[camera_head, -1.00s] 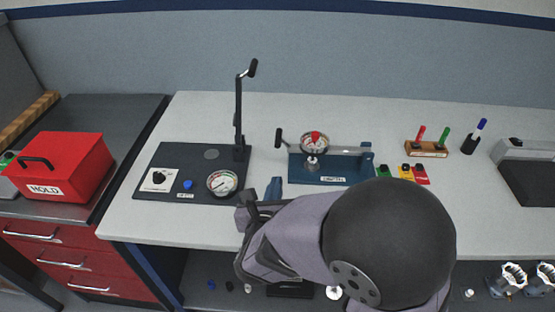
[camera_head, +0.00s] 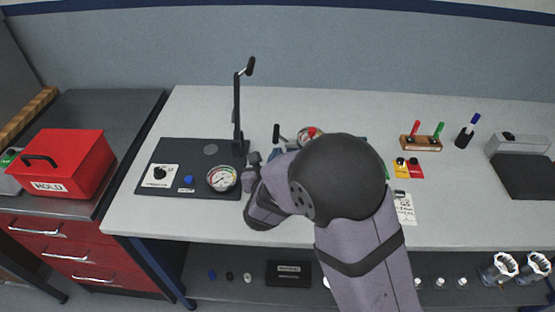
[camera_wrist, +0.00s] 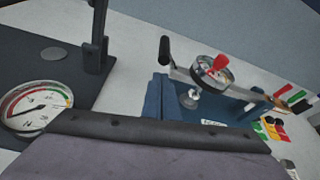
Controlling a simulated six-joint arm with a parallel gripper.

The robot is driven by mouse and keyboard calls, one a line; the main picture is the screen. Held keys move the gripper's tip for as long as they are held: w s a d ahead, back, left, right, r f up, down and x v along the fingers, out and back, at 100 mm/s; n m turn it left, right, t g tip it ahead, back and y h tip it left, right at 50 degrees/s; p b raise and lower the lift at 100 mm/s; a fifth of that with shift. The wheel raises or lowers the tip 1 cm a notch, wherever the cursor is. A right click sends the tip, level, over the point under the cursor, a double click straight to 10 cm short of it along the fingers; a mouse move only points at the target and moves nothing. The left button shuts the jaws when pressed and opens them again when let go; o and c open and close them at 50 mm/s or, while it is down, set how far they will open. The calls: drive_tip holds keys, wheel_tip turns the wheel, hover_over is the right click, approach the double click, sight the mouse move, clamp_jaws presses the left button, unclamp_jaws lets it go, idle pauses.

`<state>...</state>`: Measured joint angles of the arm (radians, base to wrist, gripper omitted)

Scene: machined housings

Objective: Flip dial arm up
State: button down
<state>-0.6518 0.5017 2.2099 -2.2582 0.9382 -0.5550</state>
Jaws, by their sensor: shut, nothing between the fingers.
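The dial arm is a light bar with a black handle (camera_wrist: 165,50) at its left end and a round dial with a red pointer (camera_wrist: 218,66). It lies low and roughly level across a blue fixture (camera_wrist: 235,108), above a small silver part (camera_wrist: 190,98). In the head view the dial (camera_head: 309,134) and black handle show, but my arm hides most of the fixture. My gripper (camera_head: 254,160) is shut and empty, just in front and to the left of the fixture, close to the gauge plate. Its fingertips are hard to make out.
A dark plate (camera_head: 165,184) with a round gauge (camera_head: 222,178) and a tall black lever post (camera_head: 237,115) stands left of my gripper. The bench's front left is clear.

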drive_tip(key=shift+a+r, duration=0.15)
drive_tip(key=shift+r, duration=0.45)
drive_tip(key=d+r+m+y+b, duration=0.25)
drive_tip(key=d+r+b, duration=0.25)
drive_tip(key=r, duration=0.4)
drive_tip(key=d+r+m+y+b, duration=0.1)
drive_tip(key=d+r+m+b, duration=0.4)
drive_tip(key=r, duration=0.3)
drive_tip(key=d+r+m+t+y, duration=0.1)
drive_tip(key=d+m, duration=0.3)
drive_tip(key=d, duration=0.6)
drive_tip(key=d+r+m+t+y+b, duration=0.1)
drive_tip(key=d+r+m+y, duration=0.1)
drive_tip(key=d, duration=0.8)
drive_tip(key=shift+r+m+t+b, duration=0.3)
drive_tip(key=shift+r+m, duration=0.55)
drive_tip(key=shift+r, duration=0.25)
